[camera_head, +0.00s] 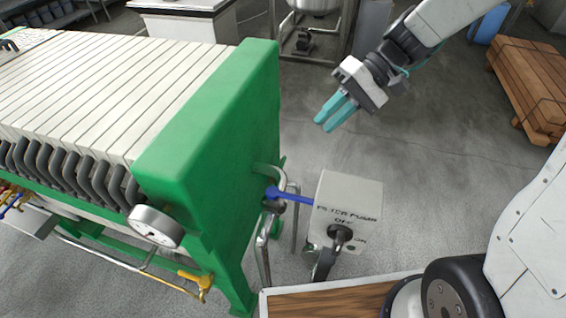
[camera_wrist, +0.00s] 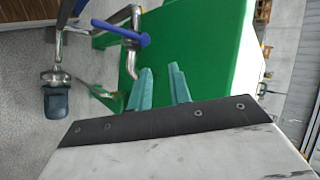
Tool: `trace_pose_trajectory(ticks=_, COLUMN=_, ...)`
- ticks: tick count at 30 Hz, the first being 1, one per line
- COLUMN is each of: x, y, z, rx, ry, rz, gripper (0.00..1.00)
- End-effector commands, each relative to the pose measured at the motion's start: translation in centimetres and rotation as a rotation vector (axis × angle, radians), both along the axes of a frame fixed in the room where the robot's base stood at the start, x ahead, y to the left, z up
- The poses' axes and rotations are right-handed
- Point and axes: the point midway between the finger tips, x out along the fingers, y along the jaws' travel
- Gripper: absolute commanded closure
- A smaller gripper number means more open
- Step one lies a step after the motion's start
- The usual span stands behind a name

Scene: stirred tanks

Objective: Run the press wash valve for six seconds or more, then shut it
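A blue-lever valve (camera_head: 290,197) sits on the pipework beside the green end plate (camera_head: 215,150) of the filter press. Its lever points right, towards the pump box. I see no label on it, so I cannot tell for sure that it is the wash valve. In the wrist view a blue lever (camera_wrist: 122,32) lies across a bent metal pipe (camera_wrist: 132,62), ahead and left of my fingers. My gripper (camera_head: 335,111) is up and right of the blue valve, apart from it. Its teal fingers (camera_wrist: 160,88) are apart, with nothing between them.
A grey box marked FILTER PUMP (camera_head: 345,200) with an OFF/ON knob (camera_head: 340,234) stands right of the valve. A pressure gauge (camera_head: 156,226) and a yellow-handled valve (camera_head: 197,281) are lower left. Stacked brown timber (camera_head: 530,80) lies at right. Floor behind the box is clear.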

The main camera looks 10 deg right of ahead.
Motion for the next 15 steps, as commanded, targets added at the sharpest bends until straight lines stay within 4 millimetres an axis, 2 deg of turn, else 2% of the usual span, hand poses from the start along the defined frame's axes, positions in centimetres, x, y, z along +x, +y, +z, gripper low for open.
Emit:
trace_pose_trajectory(ticks=3, x=3.9, y=1.2, z=-3.4, rx=0.137, ry=0.026, rz=-0.044, gripper=0.80)
trace_pose_trajectory(ticks=8, x=8.8, y=2.2, z=-8.6, rx=0.302, ry=0.022, rz=-0.134, gripper=0.80)
trace_pose_trajectory(ticks=11, x=11.6, y=2.5, z=-12.5, rx=0.388, ry=0.006, rz=-0.208, gripper=0.80)
trace_pose_trajectory(ticks=15, x=14.8, y=2.4, z=-18.9, rx=0.477, ry=-0.030, rz=-0.331, gripper=0.80)
